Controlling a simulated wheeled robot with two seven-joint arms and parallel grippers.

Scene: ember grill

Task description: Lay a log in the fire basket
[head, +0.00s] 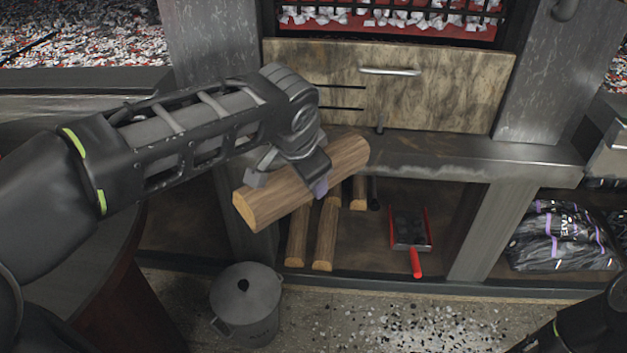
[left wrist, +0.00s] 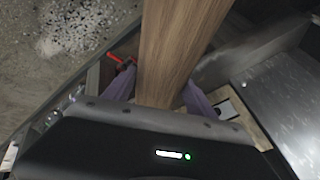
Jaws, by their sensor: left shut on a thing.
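My left gripper (head: 288,184) is shut on a split wooden log (head: 343,160), gripping it around its middle. The log is held in the air, tilted up to the right, in front of the lower shelf. In the left wrist view the log (left wrist: 176,45) runs between the two purple-grey fingers (left wrist: 158,96). A barred opening (head: 400,12), red inside with pale lumps behind its bars, is cut by the top edge of the head view; it looks like the fire basket. It is above and behind the log, clear of it. My right gripper is out of view.
A drawer front (head: 430,95) with a metal handle lies under the barred opening, above a grey ledge (head: 440,155). More logs (head: 326,240) and a red-handled shovel (head: 415,262) lie on the lower shelf. A lidded metal bucket (head: 245,305) and black bags (head: 563,237) are nearby.

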